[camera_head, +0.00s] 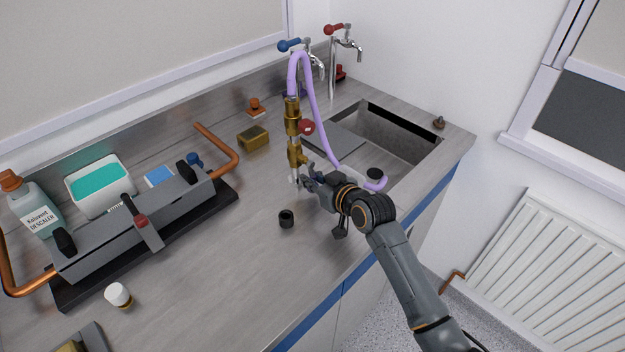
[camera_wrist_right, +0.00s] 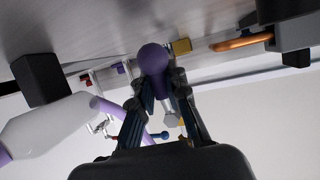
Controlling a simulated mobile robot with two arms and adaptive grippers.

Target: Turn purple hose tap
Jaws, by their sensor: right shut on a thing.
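A purple hose (camera_head: 310,90) loops from the blue-handled tap (camera_head: 305,47) at the back of the counter. A brass fitting (camera_head: 292,120) stands upright beside the loop. My right gripper (camera_head: 306,181) is at the bottom of this fitting, with its fingers pointing left. In the right wrist view, a purple ball-ended tap handle (camera_wrist_right: 153,58) sits between the fingers of my right gripper (camera_wrist_right: 157,88), which is shut on it. The handle is mostly hidden by the gripper in the head view. My left gripper is not in view.
A sink (camera_head: 392,137) lies right of the fitting. A small black cylinder (camera_head: 286,218) stands on the counter near my right gripper. A grey apparatus with copper pipes (camera_head: 150,215), a descaler bottle (camera_head: 36,205) and a white tub (camera_head: 72,193) are at left. The front middle counter is clear.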

